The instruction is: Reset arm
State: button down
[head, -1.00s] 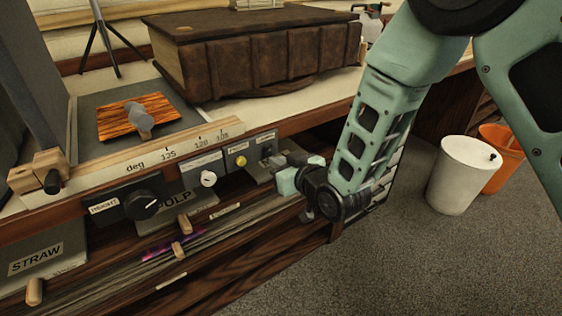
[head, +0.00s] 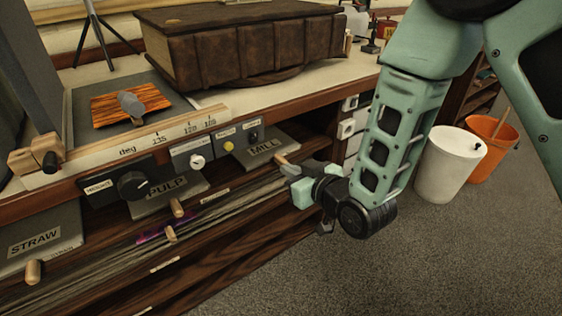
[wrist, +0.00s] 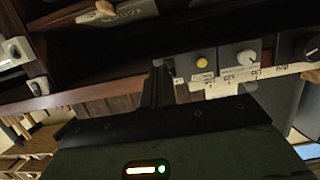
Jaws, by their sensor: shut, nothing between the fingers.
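My arm comes down from the upper right in the head view. My gripper (head: 292,171) is shut and empty. It is in front of the cabinet, close to the wooden knob (head: 281,159) of the grey MILL panel (head: 258,148); I cannot tell whether it touches the knob. In the wrist view, dark finger parts of my gripper (wrist: 158,88) stand up in front of the cabinet front, with nothing held.
The bench carries a brown leather book (head: 240,50) and a grey tray (head: 90,95) with an orange striped piece (head: 112,106). PULP (head: 165,192) and STRAW (head: 35,240) panels lie left. A white bin (head: 448,170) and an orange bin (head: 488,150) stand right. Carpet between is clear.

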jog(key=s+d+r+g+h, duration=0.3)
jog(key=s+d+g, duration=0.1)
jog(key=s, duration=0.5)
jog(key=s+d+r+g+h, duration=0.2)
jog(key=s+d+g, duration=0.15)
jog(key=s, duration=0.55)
jog(key=s+d+r+g+h, duration=0.3)
jog(key=s+g, duration=0.2)
jog(key=s, duration=0.4)
notch_tip(320, 180, up, 23)
jog(key=p, duration=2.3)
jog(key=shift+n, duration=0.4)
